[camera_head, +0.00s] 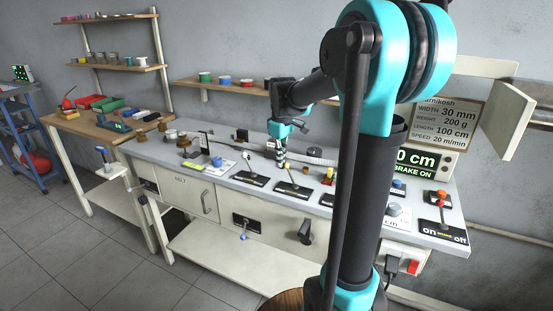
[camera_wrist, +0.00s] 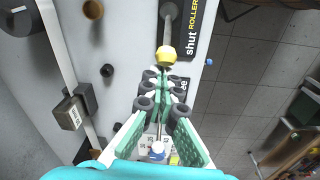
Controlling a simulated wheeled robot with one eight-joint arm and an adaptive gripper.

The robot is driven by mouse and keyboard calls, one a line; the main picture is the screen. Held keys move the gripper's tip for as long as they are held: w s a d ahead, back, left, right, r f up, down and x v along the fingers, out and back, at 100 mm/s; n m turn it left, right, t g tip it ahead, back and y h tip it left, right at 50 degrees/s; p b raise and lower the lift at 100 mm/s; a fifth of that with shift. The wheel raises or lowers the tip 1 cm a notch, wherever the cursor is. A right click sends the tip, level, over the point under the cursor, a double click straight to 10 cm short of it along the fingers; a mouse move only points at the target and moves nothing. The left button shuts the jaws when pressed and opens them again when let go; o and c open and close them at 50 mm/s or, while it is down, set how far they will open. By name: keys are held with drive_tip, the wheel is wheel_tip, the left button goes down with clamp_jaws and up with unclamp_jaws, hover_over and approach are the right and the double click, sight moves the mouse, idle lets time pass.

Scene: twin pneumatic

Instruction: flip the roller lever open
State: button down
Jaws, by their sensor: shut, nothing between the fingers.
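The roller lever (camera_wrist: 168,25) is a grey rod with a yellow ball knob (camera_wrist: 167,56) on a black plate marked "ROLLER" and "shut" in the wrist view. It leans towards the "shut" word. In the head view its rod (camera_head: 289,177) rises from its black plate (camera_head: 294,189) and tilts left, with the knob hidden by my fingers. My gripper (camera_head: 281,163) is shut and empty, pointing down at the counter. In the wrist view its green fingers with black rings (camera_wrist: 163,80) end just beside the yellow knob; I cannot tell whether they touch it.
The counter's front edge borders open floor (camera_wrist: 245,80).

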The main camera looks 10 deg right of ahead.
idle(0.4)
drive_tip(key=shift+s+d+r+y, duration=0.15)
drive_tip(key=shift+s+d+y, duration=0.05)
drive_tip(key=shift+d+y, duration=0.1)
drive_tip(key=shift+s+r+t, duration=0.1)
drive_tip(key=shift+t, duration=0.2)
drive_tip(key=shift+s+d+r+t+y, duration=0.2)
drive_tip(key=shift+s+d+t+y, duration=0.05)
drive_tip(key=shift+d+y, duration=0.2)
drive_tip(key=shift+s+d+r+t+y, duration=0.15)
drive_tip(key=shift+s+d+t+y, duration=0.1)
drive_tip(key=shift+d+y, duration=0.15)
drive_tip(key=s+d+t+y, duration=0.3)
drive_tip(key=s+d+y, duration=0.1)
drive_tip(key=d+y, duration=0.1)
drive_tip(key=shift+s+d+t, duration=0.15)
drive_tip(key=shift+d+t, duration=0.2)
drive_tip(key=shift+t, duration=0.05)
drive_tip(key=shift+f, duration=0.15)
